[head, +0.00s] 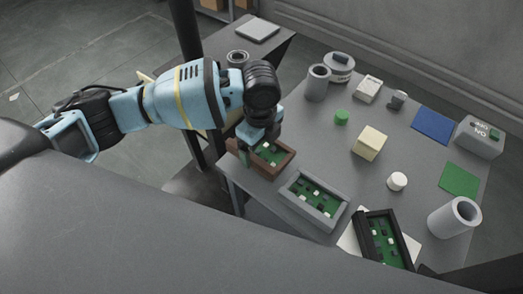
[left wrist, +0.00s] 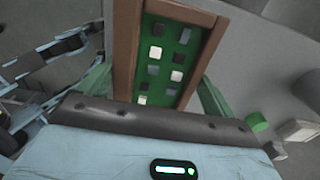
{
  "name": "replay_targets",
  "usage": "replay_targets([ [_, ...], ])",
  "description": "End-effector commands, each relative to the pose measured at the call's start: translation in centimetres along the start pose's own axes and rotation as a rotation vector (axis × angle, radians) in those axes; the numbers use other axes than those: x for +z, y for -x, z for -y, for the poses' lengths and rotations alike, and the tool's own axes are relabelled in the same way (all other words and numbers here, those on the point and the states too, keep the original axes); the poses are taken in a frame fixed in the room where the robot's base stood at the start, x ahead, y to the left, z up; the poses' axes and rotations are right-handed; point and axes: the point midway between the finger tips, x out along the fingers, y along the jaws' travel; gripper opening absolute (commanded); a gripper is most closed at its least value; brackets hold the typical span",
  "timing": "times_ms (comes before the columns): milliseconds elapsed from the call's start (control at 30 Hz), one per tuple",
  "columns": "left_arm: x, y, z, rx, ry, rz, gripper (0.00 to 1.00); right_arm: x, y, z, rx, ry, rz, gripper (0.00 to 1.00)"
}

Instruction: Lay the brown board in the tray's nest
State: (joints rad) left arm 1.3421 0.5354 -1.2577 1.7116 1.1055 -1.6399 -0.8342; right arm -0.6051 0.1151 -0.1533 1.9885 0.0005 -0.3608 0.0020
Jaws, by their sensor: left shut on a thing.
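The brown board (head: 287,160), a brown frame around a green circuit panel with white and dark chips, is at the near left corner of the grey table. My left gripper (head: 256,150) is shut on it from above, a green finger at its left side. I cannot make out which piece is the tray's nest. My right gripper is not in view.
On the table (head: 300,145) stand a cream block (head: 370,142), a green cylinder (head: 341,117), a white cylinder (head: 397,181), grey tubes (head: 317,84) (head: 448,218) and a grey box (head: 480,137). Flat blue (head: 434,125) and green (head: 459,179) squares lie right. A dark post (head: 186,30) stands behind my arm.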

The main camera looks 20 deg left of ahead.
Motion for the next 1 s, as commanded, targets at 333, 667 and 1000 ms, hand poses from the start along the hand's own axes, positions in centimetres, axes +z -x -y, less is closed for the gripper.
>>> replay_targets([
  [333,-0.2,-3.5,0.2,-0.003,-0.002,0.000,0.62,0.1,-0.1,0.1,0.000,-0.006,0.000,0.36],
  [667,-0.2,-3.8,0.2,-0.002,-0.001,0.000,0.62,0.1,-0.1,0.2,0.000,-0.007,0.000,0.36],
  [1000,-0.1,-3.7,0.2,-0.002,-0.001,0.000,1.00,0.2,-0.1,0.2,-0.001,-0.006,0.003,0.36],
])
